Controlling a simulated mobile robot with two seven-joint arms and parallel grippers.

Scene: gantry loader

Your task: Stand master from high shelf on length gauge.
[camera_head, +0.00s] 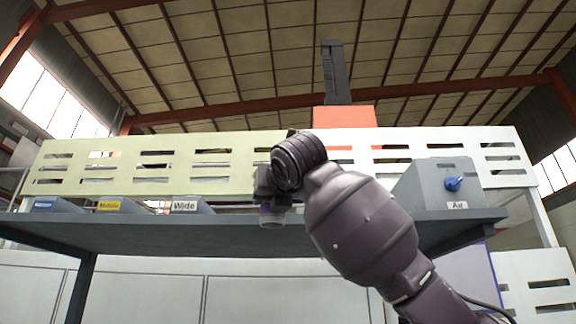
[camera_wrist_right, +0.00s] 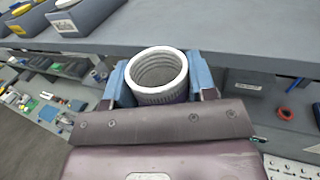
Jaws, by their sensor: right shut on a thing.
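The piece in my right gripper (camera_wrist_right: 160,84) is a hollow cylinder (camera_wrist_right: 158,97) with a pale rim and a ribbed inside; I take it as the master. The blue fingers close on it from both sides, and its open end faces the wrist camera. In the head view my right gripper (camera_head: 270,194) is at the front edge of the high shelf (camera_head: 200,236), partly hidden by my wrist. I cannot make out the length gauge for certain in either view. My left gripper is out of view.
A slotted panel (camera_head: 120,160) rises behind. The wrist view shows a lower bench (camera_wrist_right: 270,95) with a red ring (camera_wrist_right: 284,112) and small parts.

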